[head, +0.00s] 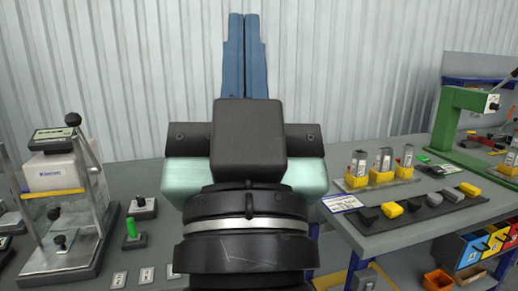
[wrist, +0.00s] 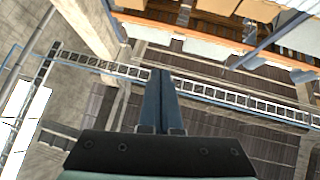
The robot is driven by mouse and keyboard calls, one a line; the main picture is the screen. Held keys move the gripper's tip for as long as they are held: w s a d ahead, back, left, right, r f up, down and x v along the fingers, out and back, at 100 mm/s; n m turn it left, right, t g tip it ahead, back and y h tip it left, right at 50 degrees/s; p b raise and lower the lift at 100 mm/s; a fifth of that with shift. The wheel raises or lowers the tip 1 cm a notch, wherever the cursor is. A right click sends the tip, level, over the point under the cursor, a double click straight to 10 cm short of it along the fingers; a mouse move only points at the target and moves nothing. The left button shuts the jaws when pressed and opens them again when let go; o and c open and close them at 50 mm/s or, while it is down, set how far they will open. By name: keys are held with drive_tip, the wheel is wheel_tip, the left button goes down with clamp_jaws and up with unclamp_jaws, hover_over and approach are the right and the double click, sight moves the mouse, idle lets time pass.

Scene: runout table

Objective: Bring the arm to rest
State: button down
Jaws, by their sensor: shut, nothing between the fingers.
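My gripper (head: 245,18) stands in the middle of the head view, its two blue fingers pointing up and pressed together with nothing between them. Behind the fingers is the corrugated wall; they touch nothing. In the wrist view my gripper (wrist: 161,75) also shows shut and empty, with the high roof structure beyond it. My wrist and the dark gripper body hide the middle of the table in the head view.
A white tester with a lever (head: 58,175) stands at the left. At the right are yellow holders with grey parts (head: 382,178), a dark mat with several blocks (head: 460,206), and a green press (head: 446,125). Coloured bins (head: 470,250) sit lower right. Space around the raised fingers is clear.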

wheel_tip(320, 180, up, 16)
drive_tip(key=s+d+h+p, duration=0.1)
drive_tip(key=s+p, duration=0.1)
drive_tip(key=p, duration=1.2)
drive_tip(key=shift+s+r+t, duration=0.25)
drive_tip(key=shift+t, duration=0.15)
